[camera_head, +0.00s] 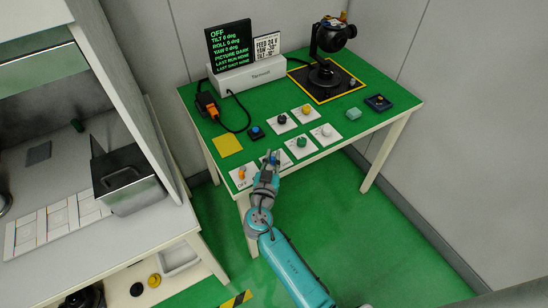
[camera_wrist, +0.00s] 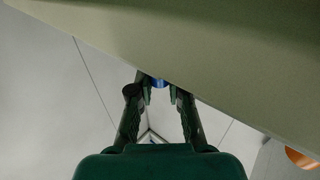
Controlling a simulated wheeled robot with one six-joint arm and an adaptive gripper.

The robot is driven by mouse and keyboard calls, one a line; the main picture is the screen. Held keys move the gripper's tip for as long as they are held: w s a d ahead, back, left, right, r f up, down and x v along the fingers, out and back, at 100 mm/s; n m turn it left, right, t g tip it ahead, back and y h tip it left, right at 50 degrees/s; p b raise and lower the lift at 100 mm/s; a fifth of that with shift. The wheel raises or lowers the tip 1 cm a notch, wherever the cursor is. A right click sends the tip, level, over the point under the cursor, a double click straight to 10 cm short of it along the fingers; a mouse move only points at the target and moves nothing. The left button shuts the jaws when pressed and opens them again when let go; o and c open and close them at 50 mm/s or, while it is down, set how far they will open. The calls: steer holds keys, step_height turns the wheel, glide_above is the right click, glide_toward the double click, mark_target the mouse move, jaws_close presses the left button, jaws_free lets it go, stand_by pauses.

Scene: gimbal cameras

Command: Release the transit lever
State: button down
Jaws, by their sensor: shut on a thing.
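My gripper (camera_head: 272,160) is at the front edge of the green table, over a white plate in the front row. It is shut on a small blue piece (camera_wrist: 158,82), which shows between the fingertips in the wrist view. Most of this piece is hidden, and I cannot tell whether it is the transit lever. The black gimbal (camera_head: 330,42) stands upright on a yellow-edged black plate (camera_head: 350,94) at the back right. An orange lever (camera_head: 243,172) on a white plate marked OFF is left of my gripper.
Several white plates with knobs, including a green knob (camera_head: 301,142), lie beside and behind my gripper. A display (camera_head: 230,46) reads OFF, zero angles and PICTURE DARK. A yellow pad (camera_head: 227,145) lies at left. A grey bench (camera_head: 95,235) stands left; green floor is clear at right.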

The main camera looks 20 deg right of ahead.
stand_by(0.4)
steer(key=c, duration=1.1)
jaws_free()
steer(key=v, duration=1.2)
steer(key=shift+a, duration=0.15)
steer(key=shift+w, duration=0.1)
